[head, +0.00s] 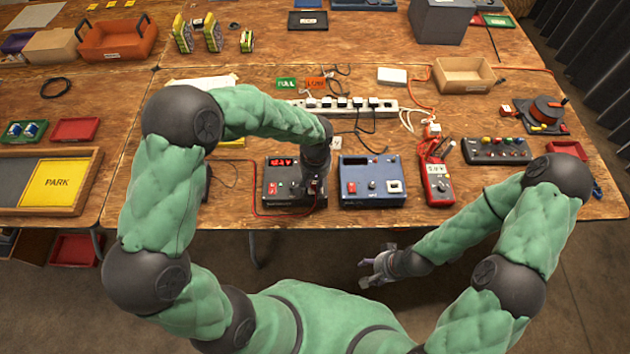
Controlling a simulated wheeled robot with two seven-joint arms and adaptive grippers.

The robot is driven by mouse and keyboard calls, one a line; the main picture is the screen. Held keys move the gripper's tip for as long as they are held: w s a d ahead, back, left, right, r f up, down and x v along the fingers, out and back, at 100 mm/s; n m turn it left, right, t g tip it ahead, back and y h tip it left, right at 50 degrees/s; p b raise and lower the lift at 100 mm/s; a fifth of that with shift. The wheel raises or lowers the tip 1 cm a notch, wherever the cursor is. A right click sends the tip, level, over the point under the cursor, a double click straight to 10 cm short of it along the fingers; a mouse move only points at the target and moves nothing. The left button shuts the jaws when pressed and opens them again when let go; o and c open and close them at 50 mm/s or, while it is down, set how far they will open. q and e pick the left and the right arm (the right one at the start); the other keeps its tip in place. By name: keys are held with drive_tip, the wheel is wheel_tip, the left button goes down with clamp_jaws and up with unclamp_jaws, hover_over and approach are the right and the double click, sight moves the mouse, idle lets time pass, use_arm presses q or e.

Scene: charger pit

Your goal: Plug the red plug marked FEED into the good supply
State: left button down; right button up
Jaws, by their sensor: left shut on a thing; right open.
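A black supply unit (284,190) with a lit red display stands near the table's front edge. A blue supply unit (369,190) with a dark display stands right of it. My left gripper (315,188) points down over the right part of the black unit's top and is shut. A red cable (253,205) loops along the black unit's front up to this gripper. The red plug is mostly hidden at the fingertips; its FEED mark cannot be read, and I cannot tell how deep it sits. My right gripper (374,268) is open and empty, in front of the table edge.
A red meter (436,183) and a black switch box (497,151) stand to the right. A white power strip (350,107) lies behind the units. The yellow PARK tray (55,183) is at the left.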

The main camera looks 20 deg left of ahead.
use_arm(q)
drive_tip(key=shift+f+b, duration=0.25)
drive_tip(key=shift+b, duration=0.05)
idle(0.7)
drive_tip(key=c, duration=0.6)
unclamp_jaws()
drive_tip(key=shift+c, duration=0.2)
drive_tip(key=shift+r, duration=0.1)
drive_tip(key=shift+r+p, duration=2.5)
drive_tip(key=shift+r, duration=1.2)
